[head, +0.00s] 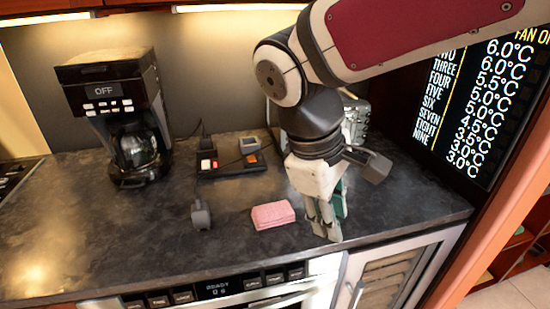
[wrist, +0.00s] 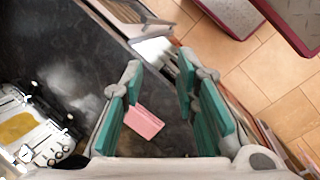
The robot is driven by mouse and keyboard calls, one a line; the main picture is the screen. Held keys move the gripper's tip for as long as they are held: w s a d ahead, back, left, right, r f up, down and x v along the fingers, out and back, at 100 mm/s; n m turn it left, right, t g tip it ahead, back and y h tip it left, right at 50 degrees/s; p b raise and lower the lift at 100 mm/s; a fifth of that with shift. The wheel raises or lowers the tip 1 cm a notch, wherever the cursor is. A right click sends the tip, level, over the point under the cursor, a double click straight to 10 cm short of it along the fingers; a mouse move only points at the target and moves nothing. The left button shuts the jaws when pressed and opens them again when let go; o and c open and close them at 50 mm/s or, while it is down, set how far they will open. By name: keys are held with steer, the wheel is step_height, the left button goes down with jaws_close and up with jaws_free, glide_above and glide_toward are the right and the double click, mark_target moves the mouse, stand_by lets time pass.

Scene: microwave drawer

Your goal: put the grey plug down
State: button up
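A grey plug (head: 200,215) sits on the dark counter, left of a pink sponge (head: 273,215). Another grey plug-like block (head: 250,145) sits at the right end of a black power strip (head: 234,165) farther back. Which of the two the task means, I cannot tell. My gripper (head: 328,228) points down over the counter's front edge, right of the sponge and away from both grey pieces. In the wrist view its teal-padded fingers (wrist: 165,95) stand apart with nothing held between them. The pink sponge (wrist: 144,121) shows below, between the fingers. Neither grey piece is visible in the wrist view.
A coffee maker (head: 122,120) stands at the back left. A silver appliance (head: 356,122) is partly hidden behind my arm; a white appliance with a yellow patch (wrist: 32,132) shows in the wrist view. A lit display panel (head: 478,95) borders the right. The front-left counter is clear.

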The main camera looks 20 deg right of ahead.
steer(key=s+r+m+t+y, duration=0.1)
steer(key=s+m+t+y, duration=0.2)
steer(key=s+m, duration=0.4)
steer(key=shift+s+d+r+t, duration=0.2)
steer(key=shift+s+d+t, duration=0.1)
steer(key=shift+s+d, duration=0.1)
steer(key=shift+w, duration=0.1)
step_height(320, 180, up, 2)
steer(key=shift+r+p, duration=0.2)
steer(key=shift+p, duration=0.7)
